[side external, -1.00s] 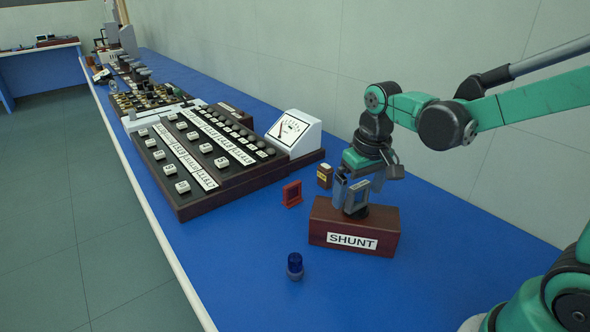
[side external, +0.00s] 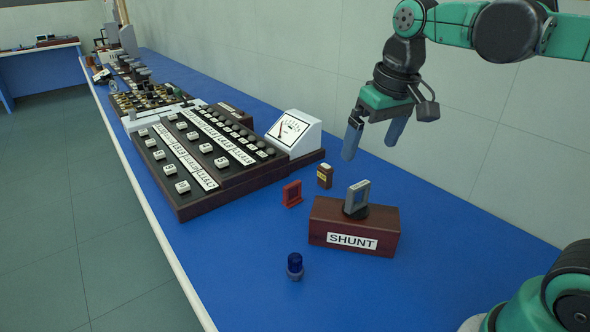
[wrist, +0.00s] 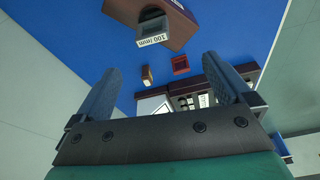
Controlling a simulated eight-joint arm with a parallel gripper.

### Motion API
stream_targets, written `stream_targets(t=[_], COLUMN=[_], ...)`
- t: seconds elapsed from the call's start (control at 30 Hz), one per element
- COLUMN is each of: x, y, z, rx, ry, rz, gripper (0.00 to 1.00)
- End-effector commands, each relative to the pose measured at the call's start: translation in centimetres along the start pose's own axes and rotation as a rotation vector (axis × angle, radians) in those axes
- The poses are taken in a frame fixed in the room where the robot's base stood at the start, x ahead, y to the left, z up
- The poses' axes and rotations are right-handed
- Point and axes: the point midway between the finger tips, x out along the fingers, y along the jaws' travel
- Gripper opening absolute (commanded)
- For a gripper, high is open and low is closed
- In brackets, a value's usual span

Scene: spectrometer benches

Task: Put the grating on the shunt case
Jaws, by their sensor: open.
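The grating (side external: 357,196), a small grey framed plate on a dark base, stands upright on top of the shunt case (side external: 325,216), a dark red-brown box with a white SHUNT label. In the wrist view the grating (wrist: 153,29) shows a "100 /mm" label, and part of the shunt case (wrist: 184,27) shows around it. My gripper (side external: 372,150) is open and empty, above and behind the case, clear of the grating. Its two blue fingers also show in the wrist view (wrist: 165,88), with nothing between them.
A red framed piece (side external: 292,194) and a small brown block (side external: 325,176) stand left of the case. A blue-capped cylinder (side external: 295,266) stands in front. A white meter (side external: 294,132) and a dark dial box (side external: 190,200) lie further left.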

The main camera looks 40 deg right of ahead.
Motion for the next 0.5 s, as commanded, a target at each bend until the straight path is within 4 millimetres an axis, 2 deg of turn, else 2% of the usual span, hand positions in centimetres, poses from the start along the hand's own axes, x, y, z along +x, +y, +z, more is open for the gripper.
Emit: stream_targets(t=[0.1,0.23,0.33,0.5], x=[2.3,4.4,5.3,5.7], y=[-1.1,-2.0,-2.4,-2.5], z=[1.8,3.3,4.0,4.2], rx=[-0.057,-0.108,-0.129,-0.138], ry=[0.153,0.302,0.370,0.400], rz=[-0.021,-0.042,-0.053,-0.057], gripper=[0.98,0.98,0.98,0.98])
